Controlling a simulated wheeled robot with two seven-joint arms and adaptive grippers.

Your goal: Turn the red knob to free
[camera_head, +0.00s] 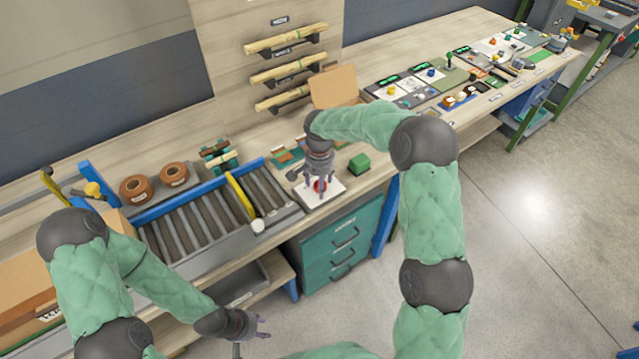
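The red knob (319,186) sits on a pale plate (334,192) at the front edge of the workbench, right of the roller conveyor. My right gripper (320,188) points down over it, with its fingers on either side of the knob and partly covering it. I cannot tell whether the fingers touch the knob. Any markings on the plate are too small or covered to read. My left gripper (252,336) is low in front of the bench, its fingers apart and empty, away from the knob.
A green block (359,164) stands close to the right of the plate. The roller conveyor (190,220) with a yellow bar lies to the left. Teal drawers (340,245) are below. Several small control panels (408,90) line the bench farther right.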

